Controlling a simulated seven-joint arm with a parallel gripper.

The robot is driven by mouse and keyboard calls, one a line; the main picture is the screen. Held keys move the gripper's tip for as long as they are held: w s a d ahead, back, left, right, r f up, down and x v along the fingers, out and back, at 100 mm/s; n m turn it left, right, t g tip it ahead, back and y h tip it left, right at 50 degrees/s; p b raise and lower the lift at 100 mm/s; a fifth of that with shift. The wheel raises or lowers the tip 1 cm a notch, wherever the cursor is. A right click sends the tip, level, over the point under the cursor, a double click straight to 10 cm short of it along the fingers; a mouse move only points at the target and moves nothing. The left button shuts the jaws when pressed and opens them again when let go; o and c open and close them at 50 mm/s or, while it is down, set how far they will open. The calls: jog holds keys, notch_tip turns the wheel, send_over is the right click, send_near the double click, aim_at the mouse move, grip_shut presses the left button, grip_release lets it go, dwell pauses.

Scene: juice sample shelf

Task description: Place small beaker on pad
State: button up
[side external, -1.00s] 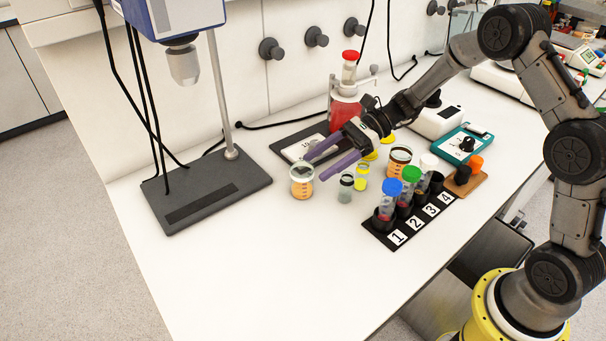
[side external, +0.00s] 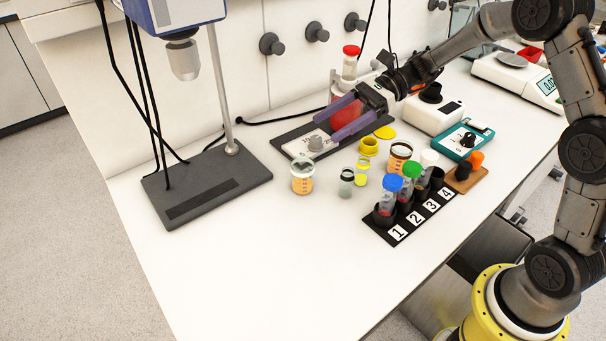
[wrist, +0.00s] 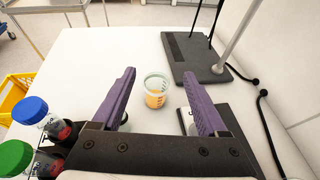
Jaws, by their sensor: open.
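A small clear beaker (side external: 303,178) with orange juice stands upright on the white bench; it also shows between and beyond the fingers in the wrist view (wrist: 156,92). A dark mat (side external: 287,147) with a white labelled plate (side external: 297,147) lies behind it, apart from it. My gripper (side external: 338,122) is open and empty, above the mat to the right of the grey object. In the wrist view the fingers (wrist: 164,90) hide part of the mat.
Small vials (side external: 346,183), another juice beaker (side external: 399,158) and a numbered tube rack (side external: 408,225) stand to the right. A stirrer base (side external: 206,190) and pole are at left. A red-capped bottle (side external: 351,58) stands behind my gripper. The front bench is clear.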

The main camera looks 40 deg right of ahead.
send_near(313, 163)
jog(key=x, duration=0.4)
jog(key=shift+w+a+f, duration=0.15)
jog(key=shift+w+f, duration=0.3)
jog(key=shift+a+f, duration=0.2)
jog(key=shift+f, duration=0.1)
jog(key=shift+x, duration=3.55)
jog(key=shift+w, duration=0.1)
jog(key=shift+c, duration=0.2)
